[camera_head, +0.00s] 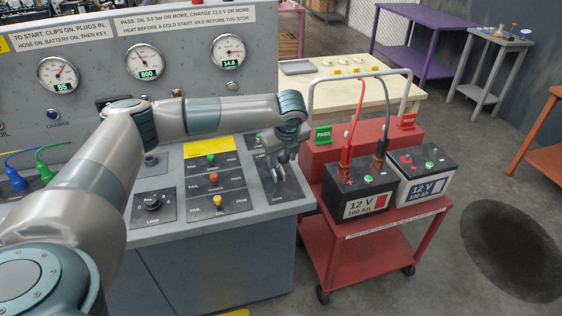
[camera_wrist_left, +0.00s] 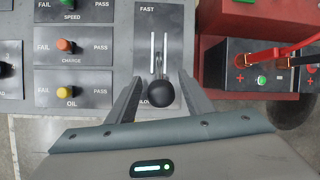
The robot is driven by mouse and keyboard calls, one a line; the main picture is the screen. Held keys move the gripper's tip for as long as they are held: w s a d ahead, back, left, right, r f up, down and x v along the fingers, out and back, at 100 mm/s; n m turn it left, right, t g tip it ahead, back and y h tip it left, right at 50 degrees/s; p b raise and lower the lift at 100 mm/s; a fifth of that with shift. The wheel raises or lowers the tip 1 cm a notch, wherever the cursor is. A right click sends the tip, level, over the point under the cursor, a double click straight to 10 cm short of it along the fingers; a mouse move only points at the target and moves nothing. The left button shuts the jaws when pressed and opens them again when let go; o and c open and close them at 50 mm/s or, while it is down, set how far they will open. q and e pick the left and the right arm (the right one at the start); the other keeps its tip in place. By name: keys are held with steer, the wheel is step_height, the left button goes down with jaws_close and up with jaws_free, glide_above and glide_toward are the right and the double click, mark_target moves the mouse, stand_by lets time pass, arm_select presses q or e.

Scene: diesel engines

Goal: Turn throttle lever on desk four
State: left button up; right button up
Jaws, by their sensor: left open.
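The throttle lever, with a round black knob (camera_wrist_left: 161,94), sits near the SLOW end of its two-slot panel (camera_wrist_left: 147,30), which is marked FAST at the top. In the head view this dark panel (camera_head: 292,186) is at the right end of the grey desk (camera_head: 250,210). My left gripper (camera_head: 279,170) reaches down over it, and there the lever is largely hidden. In the left wrist view my left gripper (camera_wrist_left: 160,80) is open, with one finger on each side of the lever and visible gaps between. My right gripper is not in view.
SPEED, CHARGE and OIL switches stand left of the lever, among them the yellow OIL knob (camera_wrist_left: 65,92). A red cart (camera_head: 350,250) with two 12 V batteries is close on the right. Gauges (camera_head: 228,51) line the upright panel behind.

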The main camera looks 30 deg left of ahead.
arm_select(q)
steer(key=shift+p+x, duration=0.8)
steer(key=shift+x, duration=2)
jaws_close()
